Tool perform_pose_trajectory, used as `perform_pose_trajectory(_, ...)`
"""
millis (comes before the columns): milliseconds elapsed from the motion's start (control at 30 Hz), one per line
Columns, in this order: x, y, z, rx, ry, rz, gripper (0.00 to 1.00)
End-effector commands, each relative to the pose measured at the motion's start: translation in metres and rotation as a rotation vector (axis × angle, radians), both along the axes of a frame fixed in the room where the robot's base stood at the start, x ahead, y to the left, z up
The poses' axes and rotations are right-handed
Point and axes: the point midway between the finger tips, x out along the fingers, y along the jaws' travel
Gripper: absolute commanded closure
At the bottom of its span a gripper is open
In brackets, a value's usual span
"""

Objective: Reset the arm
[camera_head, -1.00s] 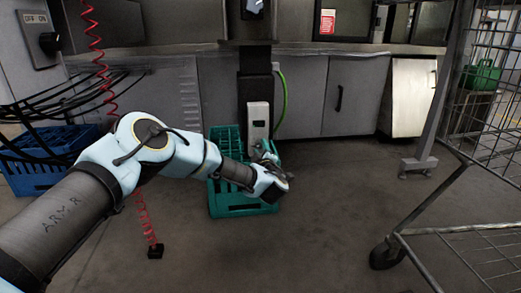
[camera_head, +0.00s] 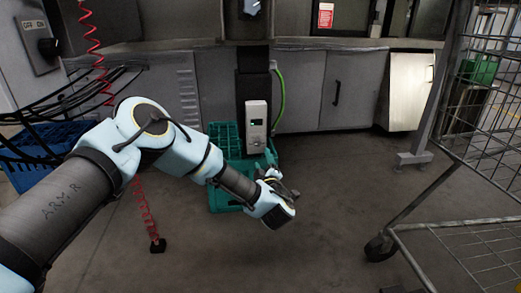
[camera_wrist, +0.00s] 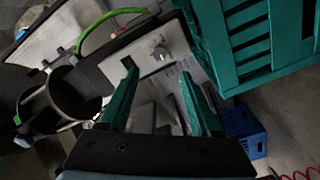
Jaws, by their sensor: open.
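My arm reaches from the lower left of the head view to my gripper (camera_head: 265,161), which is in front of the green crate's right side and above the floor. Its two teal fingers point up and away toward the grey device. In the wrist view my gripper (camera_wrist: 158,76) has its fingers spread apart, with nothing held between them. The green crate (camera_head: 224,198) is partly hidden behind my forearm and also shows at the upper right of the wrist view (camera_wrist: 240,45).
A white-grey control box (camera_head: 256,112) stands on a dark post behind the crate, with a green hose (camera_head: 281,100). A blue crate (camera_head: 30,172) and black cables are at left. A wire trolley (camera_head: 455,228) stands at right. Floor between gripper and trolley is clear.

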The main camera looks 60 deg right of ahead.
Motion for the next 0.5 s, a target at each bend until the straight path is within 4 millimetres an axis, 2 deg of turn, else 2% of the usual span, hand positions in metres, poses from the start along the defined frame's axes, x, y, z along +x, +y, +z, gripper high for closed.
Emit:
perform_pose_trajectory(200, -0.0080, 0.0115, 0.0000, -0.001, 0.000, 0.001, 0.36)
perform_pose_trajectory(500, -0.0080, 0.0116, -0.0005, 0.000, 0.000, 0.001, 0.36)
